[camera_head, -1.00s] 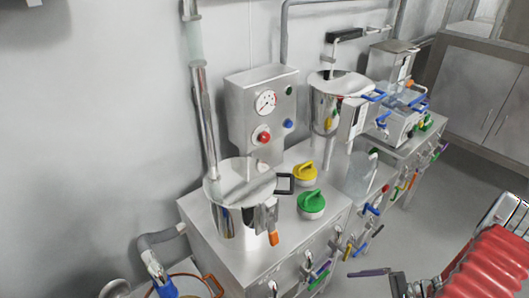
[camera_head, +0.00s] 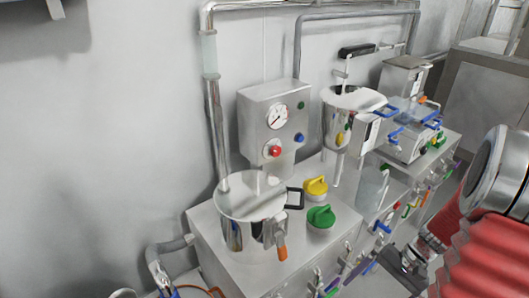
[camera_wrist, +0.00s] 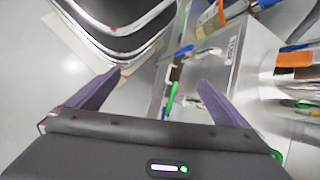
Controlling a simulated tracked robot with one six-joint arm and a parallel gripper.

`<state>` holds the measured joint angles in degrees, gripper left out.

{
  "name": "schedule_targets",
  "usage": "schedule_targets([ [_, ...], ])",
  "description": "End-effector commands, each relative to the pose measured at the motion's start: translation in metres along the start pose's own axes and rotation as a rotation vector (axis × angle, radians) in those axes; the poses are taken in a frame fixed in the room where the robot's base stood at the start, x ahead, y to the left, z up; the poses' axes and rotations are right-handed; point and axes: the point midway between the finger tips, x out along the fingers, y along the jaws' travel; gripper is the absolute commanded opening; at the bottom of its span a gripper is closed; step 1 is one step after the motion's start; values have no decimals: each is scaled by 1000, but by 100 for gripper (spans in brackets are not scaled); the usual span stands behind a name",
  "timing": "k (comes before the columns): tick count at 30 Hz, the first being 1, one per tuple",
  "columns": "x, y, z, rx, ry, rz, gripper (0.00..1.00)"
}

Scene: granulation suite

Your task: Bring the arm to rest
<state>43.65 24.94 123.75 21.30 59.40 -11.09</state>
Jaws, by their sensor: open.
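My gripper (camera_wrist: 159,80) is open in the wrist view, its two dark purple fingers spread apart with nothing between them. Past the fingers are the front of a steel bench with coloured handles and, at upper left, curved shiny rims. In the head view my arm, with a red ribbed sleeve and a silver joint, comes in from the lower right. The dark gripper end shows low in front of the bench, partly covered by the arm, and its fingers are hard to make out there.
A steel bench (camera_head: 222,245) carries a lidded steel pot (camera_head: 250,200), a yellow-topped item (camera_head: 315,187), a green-topped item (camera_head: 321,216) and a control box with a gauge (camera_head: 274,118). A clear beaker (camera_head: 371,188) stands farther right. Pipes run along the wall.

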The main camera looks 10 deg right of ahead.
Motion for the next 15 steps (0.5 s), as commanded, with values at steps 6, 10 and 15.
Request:
schedule_targets([
  [6,-23,-19,23,-76,90,99,100],
  [10,-34,-29,37,-124,144,151,100],
  [15,-49,-43,55,-191,220,208,100],
])
